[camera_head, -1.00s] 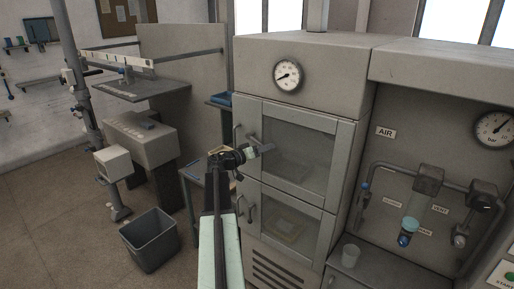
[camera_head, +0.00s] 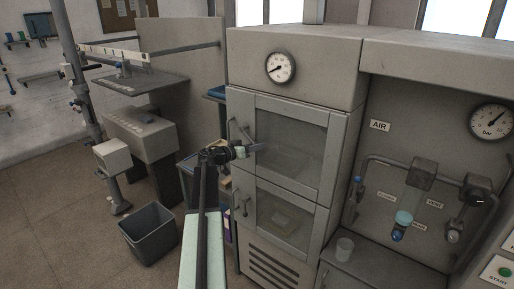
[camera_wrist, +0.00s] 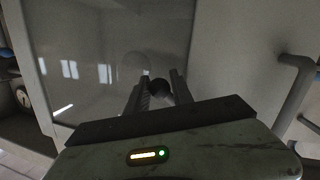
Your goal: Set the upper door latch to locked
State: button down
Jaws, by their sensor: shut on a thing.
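The upper door (camera_head: 293,142) is a grey-framed glass door on the cabinet, and it looks closed. The upper door latch (camera_wrist: 160,88) shows in the wrist view as a small dark round end between my two fingers, in front of the door glass. My gripper (camera_head: 250,149) is at the left part of the upper door in the head view. It also shows in the wrist view (camera_wrist: 158,92), with its fingers on both sides of the latch. The gripper hides most of the latch, so I cannot tell its setting.
A bar handle (camera_wrist: 296,95) stands close at the right in the wrist view. The lower door (camera_head: 284,219) has its own handle (camera_head: 241,203). A gauge (camera_head: 281,67) is above the doors. A grey bin (camera_head: 149,231) stands on the floor at left.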

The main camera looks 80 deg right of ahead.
jog(key=c, duration=1.1)
grip_release()
jog(key=shift+w+d+r, duration=0.1)
jog(key=shift+w+r, duration=0.1)
jog(key=shift+w, duration=0.1)
jog(key=shift+s, duration=0.1)
